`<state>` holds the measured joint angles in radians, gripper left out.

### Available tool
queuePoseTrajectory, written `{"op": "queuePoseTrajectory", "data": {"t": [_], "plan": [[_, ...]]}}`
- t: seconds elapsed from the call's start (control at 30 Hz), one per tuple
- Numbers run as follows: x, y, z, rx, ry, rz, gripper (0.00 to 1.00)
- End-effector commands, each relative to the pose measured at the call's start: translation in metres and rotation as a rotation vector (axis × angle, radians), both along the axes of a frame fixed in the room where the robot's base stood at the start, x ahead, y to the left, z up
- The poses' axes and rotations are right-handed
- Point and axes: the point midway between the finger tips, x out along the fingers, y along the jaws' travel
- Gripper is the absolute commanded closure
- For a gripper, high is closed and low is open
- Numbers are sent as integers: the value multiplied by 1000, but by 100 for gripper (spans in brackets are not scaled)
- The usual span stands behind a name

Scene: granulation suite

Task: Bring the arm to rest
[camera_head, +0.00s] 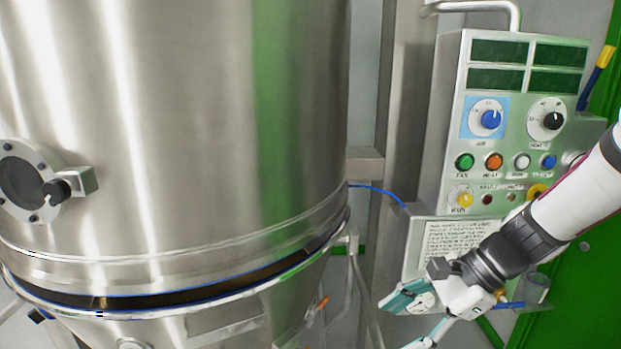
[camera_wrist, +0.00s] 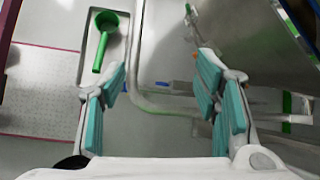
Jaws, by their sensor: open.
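My gripper (camera_head: 425,318) is at the lower right in the head view, in front of the lower part of the control panel (camera_head: 451,130). Part of it runs past the bottom edge of that view. In the wrist view, my gripper (camera_wrist: 165,100) has its two teal-padded fingers well apart. Nothing is between the pads, so it is open and empty. My white and black arm reaches in from the right and covers part of the panel's lower right.
A large steel vessel (camera_head: 180,120) fills the left, with a round port (camera_head: 25,185) on it. The panel carries a blue knob (camera_head: 490,120), a black knob (camera_head: 552,121) and several buttons. A green scoop (camera_wrist: 104,40) lies in a tray at the wrist view's upper left.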

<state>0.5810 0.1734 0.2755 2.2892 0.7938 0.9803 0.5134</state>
Motion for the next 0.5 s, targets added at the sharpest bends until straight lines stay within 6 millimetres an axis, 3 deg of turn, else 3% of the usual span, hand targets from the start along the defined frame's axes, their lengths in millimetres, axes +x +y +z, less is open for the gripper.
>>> {"op": "queuePoseTrajectory", "data": {"t": [0.03, 0.2, 0.5], "plan": [[-15, 4, 15, -67, -51, 86, 44], [-60, 6, 47, -272, -198, 364, 44], [-133, -8, 101, -605, -455, 825, 44]]}}
